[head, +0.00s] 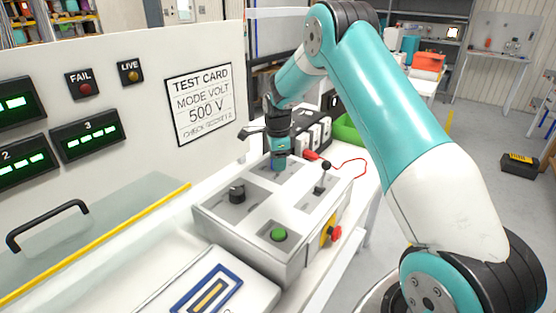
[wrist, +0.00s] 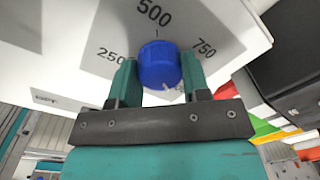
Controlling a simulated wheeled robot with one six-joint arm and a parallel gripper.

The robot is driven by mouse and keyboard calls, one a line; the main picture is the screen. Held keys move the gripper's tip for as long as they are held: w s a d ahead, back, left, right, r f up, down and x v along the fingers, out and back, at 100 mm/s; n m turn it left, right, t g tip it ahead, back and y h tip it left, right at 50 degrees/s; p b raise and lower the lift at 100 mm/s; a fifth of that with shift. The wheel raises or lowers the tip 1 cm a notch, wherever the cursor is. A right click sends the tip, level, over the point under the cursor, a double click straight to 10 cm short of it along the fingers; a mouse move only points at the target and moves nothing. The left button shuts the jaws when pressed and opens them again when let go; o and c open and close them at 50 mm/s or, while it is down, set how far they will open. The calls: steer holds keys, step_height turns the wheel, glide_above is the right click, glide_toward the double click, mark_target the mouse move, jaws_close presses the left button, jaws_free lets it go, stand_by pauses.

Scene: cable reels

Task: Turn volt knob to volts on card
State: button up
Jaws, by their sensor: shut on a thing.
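The volt knob is a round blue knob (wrist: 159,66) on a white panel in the wrist view, with 250, 500 and 750 printed around it. 500 stands straight above the knob. My gripper (wrist: 159,80) has its two teal fingers on either side of the knob and is shut on it. A pale pointer mark shows low on the knob, partly unclear. In the head view my gripper (head: 280,163) reaches down onto the back of the grey control box (head: 225,228) and hides the knob. The test card (head: 200,104) reads MODE VOLT 500 V; its bottom line is hard to read.
The box also bears a black knob (head: 237,191), a green button (head: 279,235), a small black lever (head: 320,187) and a red stop button (head: 336,233) on its side. A red probe (head: 312,155) with a red cable lies behind. A black handle (head: 47,225) stands at left.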

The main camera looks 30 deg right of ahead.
steer(key=o, duration=0.9)
steer(key=shift+w+r, duration=0.1)
steer(key=shift+r, duration=0.05)
steer(key=shift+o, duration=0.2)
step_height(320, 180, up, 17)
steer(key=b, duration=0.2)
steer(key=shift+s+r, duration=0.15)
steer(key=shift+s, duration=0.2)
steer(key=shift+a, duration=0.15)
